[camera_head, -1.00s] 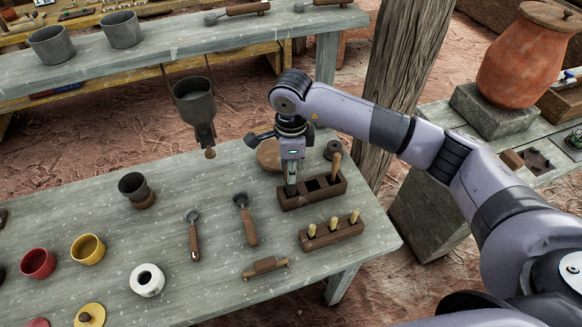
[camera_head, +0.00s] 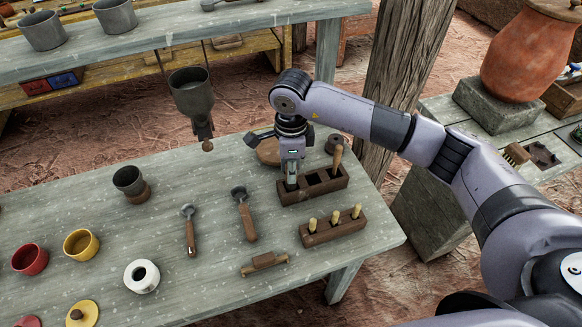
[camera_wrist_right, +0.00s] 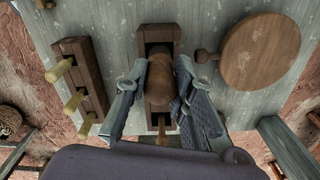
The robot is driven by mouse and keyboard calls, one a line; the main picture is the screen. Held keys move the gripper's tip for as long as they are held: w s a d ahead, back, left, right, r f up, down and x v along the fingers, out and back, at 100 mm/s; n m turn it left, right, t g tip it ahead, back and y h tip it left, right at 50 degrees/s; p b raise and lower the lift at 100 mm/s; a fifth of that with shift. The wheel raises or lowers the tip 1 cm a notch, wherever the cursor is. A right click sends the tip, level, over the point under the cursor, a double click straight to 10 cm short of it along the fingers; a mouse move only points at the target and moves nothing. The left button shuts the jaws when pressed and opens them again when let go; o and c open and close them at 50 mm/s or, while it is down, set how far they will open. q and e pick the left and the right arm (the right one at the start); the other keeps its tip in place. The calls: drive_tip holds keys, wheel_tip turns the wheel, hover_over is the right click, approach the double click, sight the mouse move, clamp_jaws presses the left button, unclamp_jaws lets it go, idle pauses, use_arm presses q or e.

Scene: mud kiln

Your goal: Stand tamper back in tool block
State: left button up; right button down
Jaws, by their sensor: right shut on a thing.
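The dark wooden tool block (camera_head: 316,194) stands near the right end of the worn grey table; it also shows in the right wrist view (camera_wrist_right: 160,31). My right gripper (camera_head: 291,183) points down over the block's left compartment. In the right wrist view its fingers (camera_wrist_right: 158,92) are shut on the brown wooden tamper (camera_wrist_right: 158,78), which sits over or in the block. The tamper's lower end is hidden, so I cannot tell how deep it is. A wooden-handled tool (camera_head: 337,157) stands in the right compartment; the middle one looks empty. My left gripper is out of view.
A round wooden disc (camera_wrist_right: 260,50) lies beside the block. A rack of yellow-handled tools (camera_head: 332,229) is in front, with a small wooden piece (camera_head: 264,263) nearer. Two tools (camera_head: 245,216) lie to the left. A grey funnel-like vessel (camera_head: 191,92) hangs behind.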

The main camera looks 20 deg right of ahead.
drive_tip(key=c, duration=1.3)
unclamp_jaws()
drive_tip(key=o, duration=0.6)
drive_tip(key=shift+r, duration=0.15)
drive_tip(key=shift+r+p, duration=1.4)
drive_tip(key=shift+r, duration=1.5)
drive_tip(key=shift+f, duration=0.1)
